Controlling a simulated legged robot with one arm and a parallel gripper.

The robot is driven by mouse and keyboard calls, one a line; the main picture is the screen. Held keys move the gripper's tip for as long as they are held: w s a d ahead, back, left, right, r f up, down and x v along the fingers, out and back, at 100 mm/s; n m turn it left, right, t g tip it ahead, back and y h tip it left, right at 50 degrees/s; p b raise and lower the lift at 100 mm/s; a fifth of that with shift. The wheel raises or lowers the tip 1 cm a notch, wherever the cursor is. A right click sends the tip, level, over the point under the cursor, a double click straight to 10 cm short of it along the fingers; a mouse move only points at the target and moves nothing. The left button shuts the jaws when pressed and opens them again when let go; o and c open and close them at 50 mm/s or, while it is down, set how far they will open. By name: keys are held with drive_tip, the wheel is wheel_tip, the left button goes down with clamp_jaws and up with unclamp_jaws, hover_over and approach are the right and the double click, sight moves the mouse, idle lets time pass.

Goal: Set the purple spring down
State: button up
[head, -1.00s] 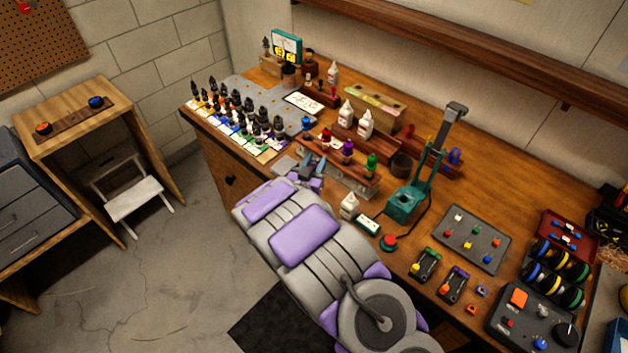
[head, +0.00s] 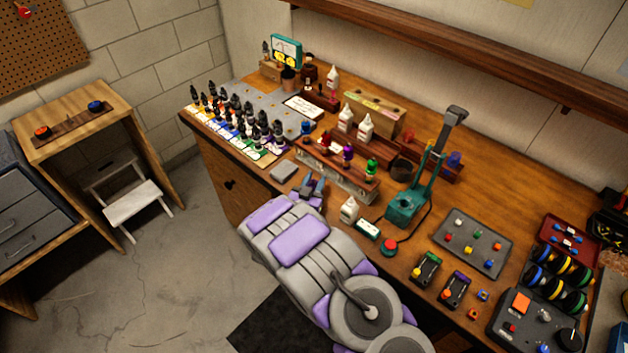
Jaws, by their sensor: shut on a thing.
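My gripper (head: 315,187) is at the end of my grey and purple arm, low over the left half of the workbench, just in front of the wooden rack. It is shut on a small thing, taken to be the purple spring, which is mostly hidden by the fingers. I cannot make out its coils or whether it touches the bench. The rack (head: 338,172) holds a row of coloured pieces, among them a purple one (head: 348,153) and a green one (head: 371,168).
A grey block (head: 284,172) lies left of my gripper. Behind on the left is a board (head: 240,150) with several dark-topped pieces. Bare bench lies between block and rack.

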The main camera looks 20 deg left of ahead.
drive_tip(key=shift+f, duration=0.15)
drive_tip(key=o, duration=1)
drive_tip(key=shift+b, duration=0.3)
drive_tip(key=s+r+p, duration=0.1)
drive_tip(key=s+p, duration=0.1)
drive_tip(key=s, duration=1.5)
drive_tip(key=shift+s+r+p, duration=0.15)
drive_tip(key=shift+s+p, duration=0.1)
drive_tip(key=shift+p, duration=0.15)
drive_tip(key=shift+w+a, duration=0.1)
